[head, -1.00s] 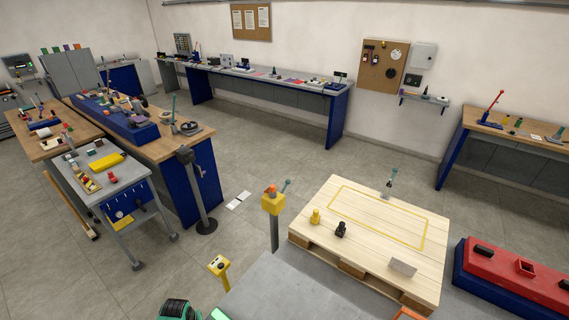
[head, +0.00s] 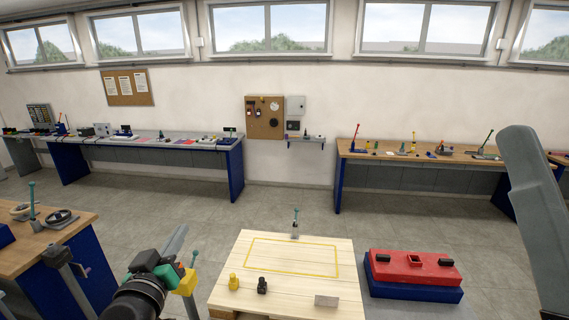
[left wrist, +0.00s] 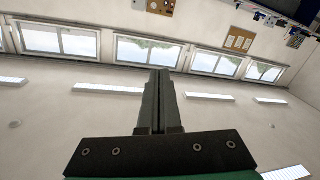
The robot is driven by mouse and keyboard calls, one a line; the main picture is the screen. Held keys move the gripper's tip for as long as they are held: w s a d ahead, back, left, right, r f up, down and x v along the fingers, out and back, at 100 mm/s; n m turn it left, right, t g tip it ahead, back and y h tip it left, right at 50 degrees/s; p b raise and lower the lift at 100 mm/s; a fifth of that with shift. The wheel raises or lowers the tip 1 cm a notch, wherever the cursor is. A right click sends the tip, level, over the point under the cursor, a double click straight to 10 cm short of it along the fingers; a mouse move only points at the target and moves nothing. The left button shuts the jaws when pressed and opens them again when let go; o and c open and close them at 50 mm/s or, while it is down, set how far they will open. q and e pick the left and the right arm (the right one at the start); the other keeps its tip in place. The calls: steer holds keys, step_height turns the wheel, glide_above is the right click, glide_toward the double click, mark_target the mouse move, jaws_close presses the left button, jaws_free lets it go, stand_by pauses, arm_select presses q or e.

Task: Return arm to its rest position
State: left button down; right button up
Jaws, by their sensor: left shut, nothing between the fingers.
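My left gripper (head: 181,234) rises from the bottom of the head view, left of the wooden pallet (head: 228,288). Its grey fingers point up and away and hold nothing. In the left wrist view the two fingers (left wrist: 159,75) lie together, shut and empty, with wall, windows and ceiling lamps behind them. Part of the left arm hides the floor and partly covers a yellow post head (head: 187,283). My right gripper is not in view.
The pallet carries a yellow piece (head: 234,282), a black piece (head: 262,286) and a grey block (head: 326,301). A red-topped blue box (head: 413,267) stands to its right. A wooden bench (head: 72,229) is at left. Open floor lies behind the pallet.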

arm_select(q)
steer(key=s+d+r+m+t+h, duration=0.1)
steer(key=s+d+r+t, duration=0.1)
steer(key=s+r, duration=0.35)
steer(key=s+d+r+m+t, duration=0.1)
steer(key=s+d+r+t, duration=0.1)
steer(key=r, duration=0.7)
steer(key=s+r+m+t+h, duration=0.1)
steer(key=s+r+t, duration=0.1)
steer(key=s+r, duration=0.4)
steer(key=s+r+m+t+h, duration=0.1)
steer(key=s+r+t, duration=0.2)
steer(key=s, duration=0.7)
step_height(320, 180, up, 3)
steer(key=shift+d+f+m+t, duration=0.15)
steer(key=shift+m+t, duration=0.15)
steer(key=shift+m, duration=0.1)
